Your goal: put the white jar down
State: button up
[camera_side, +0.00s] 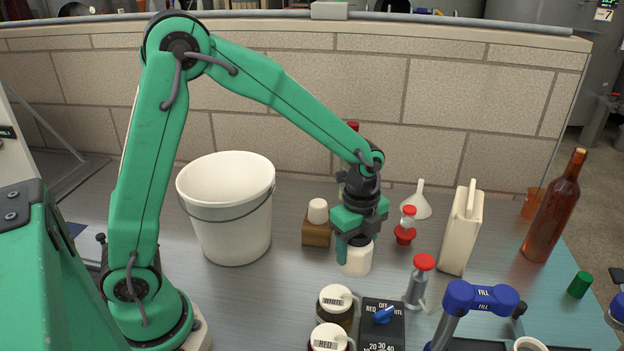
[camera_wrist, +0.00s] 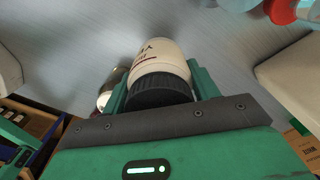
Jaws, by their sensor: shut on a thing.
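My gripper (camera_side: 355,241) hangs from the arm near the middle of the work surface, pointing down. It is shut on the white jar (camera_side: 356,262), whose lower part shows below the fingers in the side view. In the wrist view the jar (camera_wrist: 160,52) sits between the two green fingers, with a dark ribbed lid (camera_wrist: 160,92) toward the gripper and dark red lettering on its side. The jar looks upright in the side view. I cannot tell whether its base touches the metal table (camera_side: 290,285).
Labelled jugs (camera_side: 335,303) and a dial box (camera_side: 383,318) stand in front.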

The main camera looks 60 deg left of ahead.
jog(key=shift+w+a+f, duration=0.75)
jog(key=shift+w+a, duration=0.05)
jog(key=shift+a, duration=0.2)
jog(key=shift+f, duration=0.15)
jog(key=shift+f, duration=1.85)
jog(key=shift+f, duration=0.15)
jog(key=o, duration=1.1)
notch_tip(320, 180, up, 12)
jog(key=shift+r, duration=0.1)
